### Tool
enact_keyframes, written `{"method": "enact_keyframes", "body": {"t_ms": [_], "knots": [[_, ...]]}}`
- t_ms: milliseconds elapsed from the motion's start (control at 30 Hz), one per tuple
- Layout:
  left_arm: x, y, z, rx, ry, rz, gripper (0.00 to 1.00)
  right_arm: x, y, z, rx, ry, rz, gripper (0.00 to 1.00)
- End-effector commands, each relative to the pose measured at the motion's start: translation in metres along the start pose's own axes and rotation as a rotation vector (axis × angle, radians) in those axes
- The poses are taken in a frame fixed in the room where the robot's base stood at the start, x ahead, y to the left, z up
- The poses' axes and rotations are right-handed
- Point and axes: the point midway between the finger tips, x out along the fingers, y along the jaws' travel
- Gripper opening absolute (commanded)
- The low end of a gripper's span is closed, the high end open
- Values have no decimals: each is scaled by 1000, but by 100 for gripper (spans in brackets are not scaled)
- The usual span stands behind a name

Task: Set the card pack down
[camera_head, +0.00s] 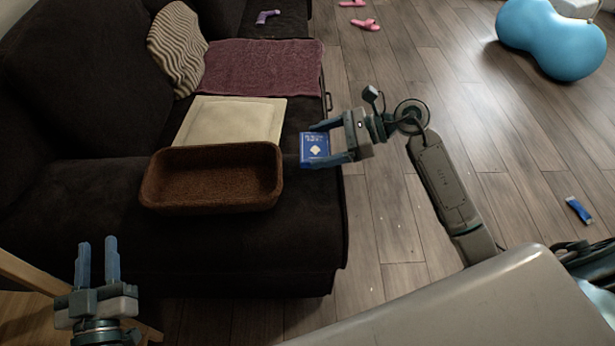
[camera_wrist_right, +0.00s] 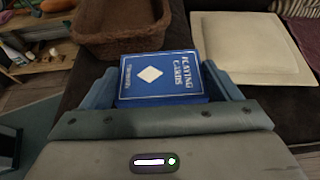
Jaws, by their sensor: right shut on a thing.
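The blue card pack (camera_head: 314,149) with a white diamond is between the fingers of my right gripper (camera_head: 328,147), over the sofa seat's right edge. It also shows in the right wrist view (camera_wrist_right: 160,78), face up, with a finger at each side. My right gripper is shut on it. I cannot tell whether the pack touches the sofa (camera_head: 250,245). My left gripper (camera_head: 98,245) is at the lower left, its two fingers upright with a narrow gap and nothing between them.
A brown basket (camera_head: 212,205) sits on the sofa left of the pack, with a cream square board (camera_head: 232,118) behind it. A maroon towel (camera_head: 262,68) and a striped cushion (camera_head: 177,45) lie farther back. The dark seat in front of the basket is bare. A blue object (camera_head: 578,210) lies on the floor.

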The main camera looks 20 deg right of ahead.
Motion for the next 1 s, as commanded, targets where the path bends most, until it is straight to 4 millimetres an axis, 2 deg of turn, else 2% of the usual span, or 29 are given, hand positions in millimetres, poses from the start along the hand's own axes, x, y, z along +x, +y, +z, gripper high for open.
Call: {"method": "enact_keyframes", "body": {"t_ms": [100,300,467,600,700,1000], "knots": [[-3,0,10,-8,-59,-1,32,13,31,3,1,-3,3,59],[-7,1,21,-15,-116,-2,32,27,61,5,1,-2,1,59],[-7,1,21,-15,-114,-2,32,32,67,0,3,0,0,59],[-2,0,8,-5,-37,-1,32,40,67,-20,4,0,1,59],[0,0,1,0,-3,0,32,43,67,-27,1,0,0,59],[0,0,-1,1,7,0,32,43,66,-28,0,0,0,59]]}}
